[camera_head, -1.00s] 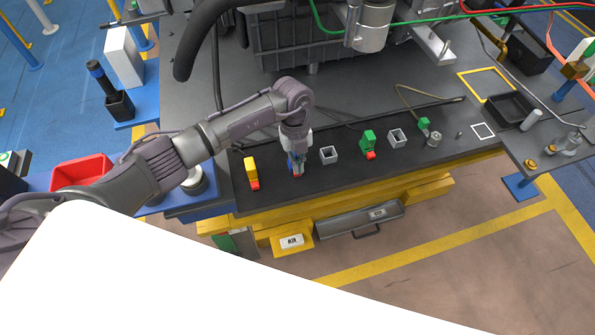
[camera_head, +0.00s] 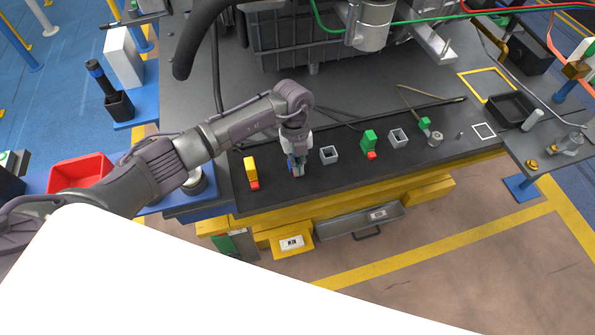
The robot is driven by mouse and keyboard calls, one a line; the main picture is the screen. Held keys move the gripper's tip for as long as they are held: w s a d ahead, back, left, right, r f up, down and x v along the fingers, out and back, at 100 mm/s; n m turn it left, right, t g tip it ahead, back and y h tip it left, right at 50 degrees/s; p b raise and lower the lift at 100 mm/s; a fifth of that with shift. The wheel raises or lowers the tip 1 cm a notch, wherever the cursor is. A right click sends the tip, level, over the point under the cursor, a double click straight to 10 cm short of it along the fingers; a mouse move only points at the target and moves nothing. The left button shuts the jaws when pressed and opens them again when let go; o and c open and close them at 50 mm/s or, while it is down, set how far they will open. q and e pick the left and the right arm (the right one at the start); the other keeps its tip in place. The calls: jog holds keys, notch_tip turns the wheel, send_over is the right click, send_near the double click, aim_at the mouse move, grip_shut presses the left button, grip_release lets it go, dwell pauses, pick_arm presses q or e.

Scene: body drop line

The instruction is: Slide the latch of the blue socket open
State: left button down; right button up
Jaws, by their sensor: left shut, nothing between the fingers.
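The blue socket (camera_head: 291,163) stands on the dark front strip of the bench, between the yellow socket and a grey open box. Only slivers of its blue body and a bit of red at its front foot show. My left gripper (camera_head: 296,170) points down right at the blue socket and covers most of it. Its fingers are shut with nothing between them. I cannot tell whether the fingertips touch the latch or how far the latch is slid. My right gripper is not in view.
A yellow socket (camera_head: 250,172) with a red latch stands left of the blue one. Grey open boxes (camera_head: 328,155) (camera_head: 398,138) and a green socket (camera_head: 369,143) stand to the right. A red bin (camera_head: 80,172) is at far left. Cables lie behind the row.

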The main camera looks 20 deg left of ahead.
pick_arm(q)
jog(key=shift+s+d+f+p, duration=0.25)
jog(key=shift+s+p, duration=0.1)
jog(key=shift+s, duration=0.25)
jog(key=shift+w+r+p, duration=0.25)
jog(key=shift+r+p, duration=0.8)
jog(key=shift+r, duration=0.15)
notch_tip(320, 180, up, 5)
jog(key=p, duration=0.3)
jog(key=shift+p, duration=0.4)
jog(key=shift+f, duration=0.1)
